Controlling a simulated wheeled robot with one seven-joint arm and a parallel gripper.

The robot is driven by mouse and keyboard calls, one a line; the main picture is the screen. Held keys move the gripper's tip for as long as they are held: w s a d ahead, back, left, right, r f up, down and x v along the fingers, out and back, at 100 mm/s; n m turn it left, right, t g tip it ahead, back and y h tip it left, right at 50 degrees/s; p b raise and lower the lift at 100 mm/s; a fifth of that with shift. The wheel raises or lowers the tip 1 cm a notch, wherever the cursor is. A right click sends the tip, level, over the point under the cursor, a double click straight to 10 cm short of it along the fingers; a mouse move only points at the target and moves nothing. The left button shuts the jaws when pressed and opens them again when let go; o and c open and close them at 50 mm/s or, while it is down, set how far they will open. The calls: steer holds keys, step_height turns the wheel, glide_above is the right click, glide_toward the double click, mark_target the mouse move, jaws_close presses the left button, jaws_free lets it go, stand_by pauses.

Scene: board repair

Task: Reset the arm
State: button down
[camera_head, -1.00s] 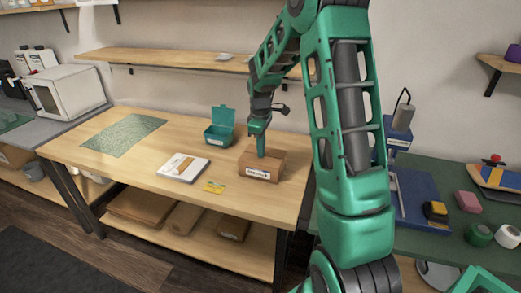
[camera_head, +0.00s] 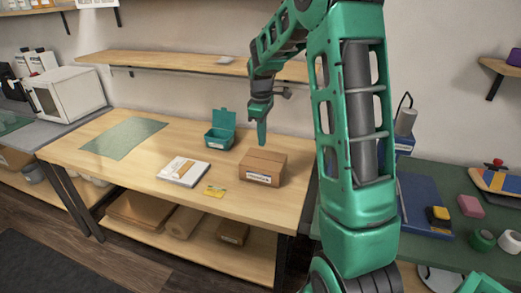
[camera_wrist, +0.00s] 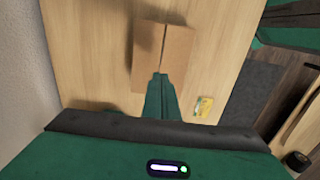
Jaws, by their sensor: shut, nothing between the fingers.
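My gripper (camera_head: 261,132) is shut and empty, pointing down above the back left part of a brown cardboard box (camera_head: 264,168) on the wooden table. In the wrist view my closed fingers (camera_wrist: 158,82) overlap the near edge of the box (camera_wrist: 176,62). The fingertips look apart from the box top in the head view. My green arm reaches from the right side of the head view over the table.
A teal open bin (camera_head: 220,131), a white notebook (camera_head: 184,171) and a yellow card (camera_head: 214,192) lie on the wooden table (camera_head: 100,165) near the box. A wooden shelf (camera_head: 170,59) is on the wall behind. A green bench (camera_head: 450,195) with tools stands at right.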

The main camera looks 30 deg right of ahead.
step_height(320, 180, up, 7)
steer(key=shift+r, duration=0.2)
steer(key=s+a+f+m, duration=0.1)
steer(key=s+m, duration=0.6)
steer(key=s, duration=1.1)
steer(key=s+a+f+m, duration=0.2)
steer(key=s+a+m, duration=0.2)
steer(key=s, duration=1.5)
steer(key=m, duration=0.2)
steer(key=shift+a+m+y, duration=0.2)
steer(key=shift+m+y, duration=0.2)
steer(key=shift+w+f+g, duration=0.2)
steer(key=shift+w+g, duration=0.1)
steer(key=shift+w, duration=0.3)
